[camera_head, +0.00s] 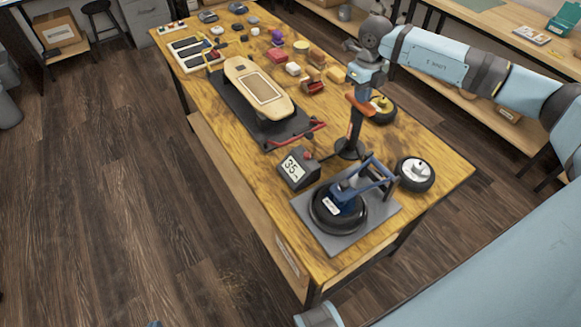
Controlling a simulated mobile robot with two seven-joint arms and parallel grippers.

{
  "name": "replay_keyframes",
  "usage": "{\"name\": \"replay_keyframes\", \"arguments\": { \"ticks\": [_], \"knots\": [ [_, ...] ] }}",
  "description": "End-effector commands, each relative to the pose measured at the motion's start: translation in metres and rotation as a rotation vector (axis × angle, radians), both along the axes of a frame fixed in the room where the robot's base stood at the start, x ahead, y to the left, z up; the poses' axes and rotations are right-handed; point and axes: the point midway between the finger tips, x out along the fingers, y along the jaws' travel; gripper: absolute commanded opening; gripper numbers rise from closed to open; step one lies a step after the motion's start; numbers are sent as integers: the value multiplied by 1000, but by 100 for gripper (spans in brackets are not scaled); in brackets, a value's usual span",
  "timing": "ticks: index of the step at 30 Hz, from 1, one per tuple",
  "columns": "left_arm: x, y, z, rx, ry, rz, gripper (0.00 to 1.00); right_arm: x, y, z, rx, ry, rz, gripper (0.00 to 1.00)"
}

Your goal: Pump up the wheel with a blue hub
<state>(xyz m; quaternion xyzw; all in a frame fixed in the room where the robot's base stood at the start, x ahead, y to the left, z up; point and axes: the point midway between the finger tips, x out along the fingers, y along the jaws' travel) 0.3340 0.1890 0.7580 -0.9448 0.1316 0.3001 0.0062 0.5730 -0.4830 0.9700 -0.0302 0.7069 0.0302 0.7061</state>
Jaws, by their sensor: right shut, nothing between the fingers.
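A black wheel (325,217) lies flat on a grey plate (390,222) at the near end of the table. A blue frame (374,172) with a blue part over the wheel's middle covers it, so I cannot tell the hub from the frame. A black upright pump (354,135) with an orange handle (360,104) stands behind it. A grey gauge box (298,167) beside the pump reads 35. My right gripper (364,88) is shut and empty, just above the orange handle; I cannot tell whether they touch. My left gripper is not in view.
A white-hubbed wheel (415,174) lies right of the plate, and a yellow-hubbed wheel (381,109) lies behind the pump. A skateboard (257,88) lies on a black stand to the left. Several small parts crowd the far table.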

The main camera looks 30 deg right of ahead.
Motion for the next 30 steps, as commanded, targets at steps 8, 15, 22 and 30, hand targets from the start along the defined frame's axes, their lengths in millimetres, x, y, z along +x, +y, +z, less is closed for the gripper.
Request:
{"name": "replay_keyframes", "arguments": {
  "ticks": [8, 15, 22, 30],
  "knots": [
    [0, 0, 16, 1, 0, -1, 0, 0, 0, 24, 1, 0, 1, 0],
    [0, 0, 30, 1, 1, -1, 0, 0, 0, 48, 0, 0, 1, 0],
    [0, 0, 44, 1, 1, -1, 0, 0, 0, 72, 0, -1, 0, 0],
    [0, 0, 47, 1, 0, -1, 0, 0, 0, 79, 0, -1, 0, 0]
  ]
}}
